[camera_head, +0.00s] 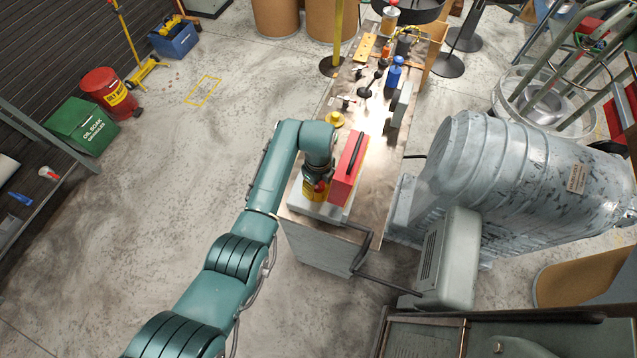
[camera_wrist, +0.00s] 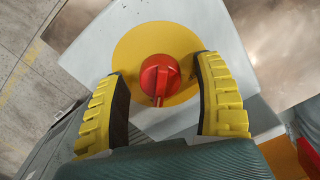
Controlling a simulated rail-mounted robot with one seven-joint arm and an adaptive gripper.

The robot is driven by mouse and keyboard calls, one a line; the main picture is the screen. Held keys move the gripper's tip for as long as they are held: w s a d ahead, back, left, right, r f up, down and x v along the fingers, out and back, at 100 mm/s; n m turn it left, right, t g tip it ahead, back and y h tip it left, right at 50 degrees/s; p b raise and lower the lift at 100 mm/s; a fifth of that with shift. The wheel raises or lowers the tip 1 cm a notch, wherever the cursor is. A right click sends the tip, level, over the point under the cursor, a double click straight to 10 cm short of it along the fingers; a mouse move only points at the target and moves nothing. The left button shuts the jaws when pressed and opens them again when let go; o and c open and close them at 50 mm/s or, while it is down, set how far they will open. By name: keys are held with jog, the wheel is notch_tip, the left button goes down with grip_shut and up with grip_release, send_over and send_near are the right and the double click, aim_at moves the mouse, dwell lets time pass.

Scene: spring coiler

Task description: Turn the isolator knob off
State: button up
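The isolator knob (camera_wrist: 160,76) is red and sits in the middle of a round yellow plate (camera_wrist: 140,45) on a pale grey box (camera_wrist: 70,22). Its narrow grip bar points toward the bottom of the wrist view. My gripper (camera_wrist: 162,70) is open, with one yellow ribbed finger on each side of the knob and a visible gap on both sides. I cannot tell how deep the fingertips are relative to the knob.
A red case (camera_head: 347,168) with a black handle stands close to the right of my gripper. The metal bench (camera_head: 372,118) carries a small yellow item (camera_head: 335,120), black parts and a blue bottle (camera_head: 394,73) farther back. A large grey machine (camera_head: 530,175) is at the right.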

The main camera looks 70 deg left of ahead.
grip_shut()
jog(key=shift+n, duration=0.3)
jog(key=n+p, duration=0.2)
jog(key=n, duration=0.1)
jog(key=shift+n, duration=0.3)
jog(key=n+p, duration=0.1)
jog(key=n, duration=0.3)
jog(key=n+p, duration=0.1)
jog(key=n, duration=0.4)
jog(key=shift+s+f, duration=0.1)
jog(key=n, duration=0.4)
jog(key=shift+n, duration=0.3)
jog(key=shift+f, duration=0.1)
